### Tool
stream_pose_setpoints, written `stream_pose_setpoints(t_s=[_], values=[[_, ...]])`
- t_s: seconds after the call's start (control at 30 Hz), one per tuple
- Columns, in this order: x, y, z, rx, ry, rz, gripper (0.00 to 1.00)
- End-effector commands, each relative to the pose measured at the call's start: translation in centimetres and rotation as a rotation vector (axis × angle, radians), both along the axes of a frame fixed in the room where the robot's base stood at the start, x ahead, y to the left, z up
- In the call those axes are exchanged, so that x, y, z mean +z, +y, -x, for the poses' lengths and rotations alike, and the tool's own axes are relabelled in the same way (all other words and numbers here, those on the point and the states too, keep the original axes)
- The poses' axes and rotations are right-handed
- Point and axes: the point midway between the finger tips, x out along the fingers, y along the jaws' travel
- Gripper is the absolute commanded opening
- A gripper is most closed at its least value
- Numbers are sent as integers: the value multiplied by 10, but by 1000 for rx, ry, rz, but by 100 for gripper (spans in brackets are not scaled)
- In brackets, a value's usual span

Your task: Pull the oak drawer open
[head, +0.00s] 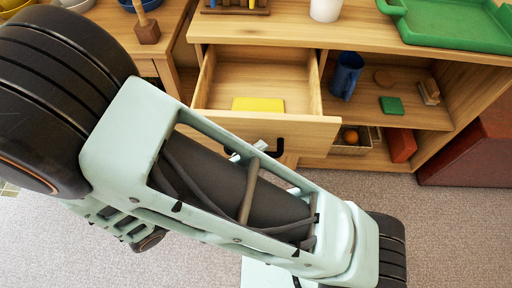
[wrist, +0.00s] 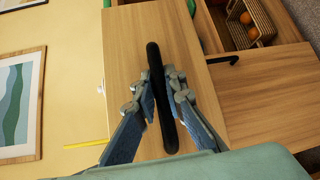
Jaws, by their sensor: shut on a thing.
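The oak drawer (head: 310,133) is pulled well out of the cabinet in the head view, with its inside showing. A flat yellow thing (head: 258,104) lies on its floor. Its wooden front (wrist: 130,50) fills the middle of the wrist view, with a long black bar handle (wrist: 155,65) across it. My gripper (wrist: 160,88) is shut on this handle, one finger on each side of the bar. In the head view my arm hides most of the gripper, and only a dark end of the handle (head: 277,148) shows.
A green tray (head: 455,22) and a white cup (head: 325,10) stand on top. A red-brown box (head: 470,150) stands at right. Carpet below is clear.

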Motion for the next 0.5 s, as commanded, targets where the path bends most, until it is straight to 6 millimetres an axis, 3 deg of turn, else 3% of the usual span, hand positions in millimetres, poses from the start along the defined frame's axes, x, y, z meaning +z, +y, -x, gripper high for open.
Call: stream_pose_setpoints(t_s=[0.13, 0.17, 0.3, 0.5], values=[[0, 1, 0, 1, -1, -1, 0], [0, 1, 0, 1, -1, -1, 11], [0, 1, 0, 1, -1, -1, 27], [0, 0, 0, 1, -1, -1, 29]])
